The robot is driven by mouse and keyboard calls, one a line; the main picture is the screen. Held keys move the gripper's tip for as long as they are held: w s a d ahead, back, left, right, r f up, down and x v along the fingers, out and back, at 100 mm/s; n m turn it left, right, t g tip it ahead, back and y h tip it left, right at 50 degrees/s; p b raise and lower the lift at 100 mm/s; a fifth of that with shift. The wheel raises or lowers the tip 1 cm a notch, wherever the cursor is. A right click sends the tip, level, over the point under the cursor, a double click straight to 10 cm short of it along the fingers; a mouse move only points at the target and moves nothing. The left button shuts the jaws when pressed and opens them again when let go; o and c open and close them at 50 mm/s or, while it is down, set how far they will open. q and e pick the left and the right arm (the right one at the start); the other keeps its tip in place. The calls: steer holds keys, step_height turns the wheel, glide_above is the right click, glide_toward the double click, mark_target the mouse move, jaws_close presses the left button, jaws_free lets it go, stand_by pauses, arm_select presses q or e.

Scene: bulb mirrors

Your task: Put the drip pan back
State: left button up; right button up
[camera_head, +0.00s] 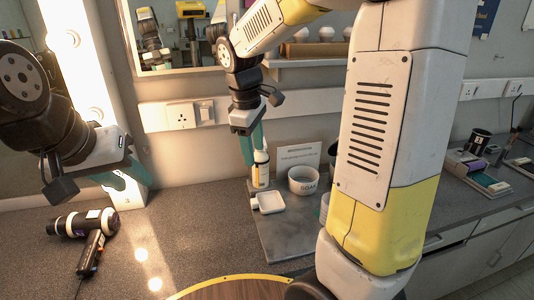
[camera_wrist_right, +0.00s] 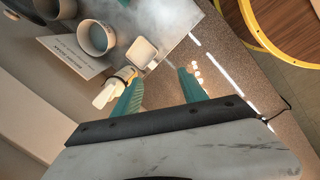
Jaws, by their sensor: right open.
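A small white square dish, which looks like the drip pan (camera_head: 269,203), lies on the grey mat (camera_head: 287,238) in front of a white bottle with a yellow band (camera_head: 261,170). In the right wrist view the pan (camera_wrist_right: 141,52) is beyond the fingertips, beside the bottle (camera_wrist_right: 107,95). My right gripper (camera_head: 253,146) is open and empty, pointing down above the bottle. One finger partly covers the bottle in the right wrist view (camera_wrist_right: 158,80); I cannot tell whether they touch. My left gripper (camera_head: 126,178) hangs at the left, away from the pan; its opening is unclear.
A white bowl marked SOAK (camera_head: 303,181) and a sign card (camera_head: 298,155) stand behind the pan. A dark hair dryer (camera_head: 90,240) lies on the left counter. A round wooden top with a yellow rim (camera_head: 232,279) is at the front. The counter between dryer and mat is clear.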

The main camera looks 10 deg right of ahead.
steer(key=s+d+r+m+t+y, duration=0.1)
steer(key=s+r+m+t, duration=0.1)
steer(key=s+m, duration=0.3)
steer(key=s+d+r+m+t+y, duration=0.2)
steer(key=s+m, duration=0.3)
steer(key=s, duration=0.5)
steer(key=shift+s+r+m+t, duration=0.3)
steer(key=shift+r+m+t, duration=0.1)
steer(key=shift+r, duration=0.5)
steer(key=shift+d, duration=0.15)
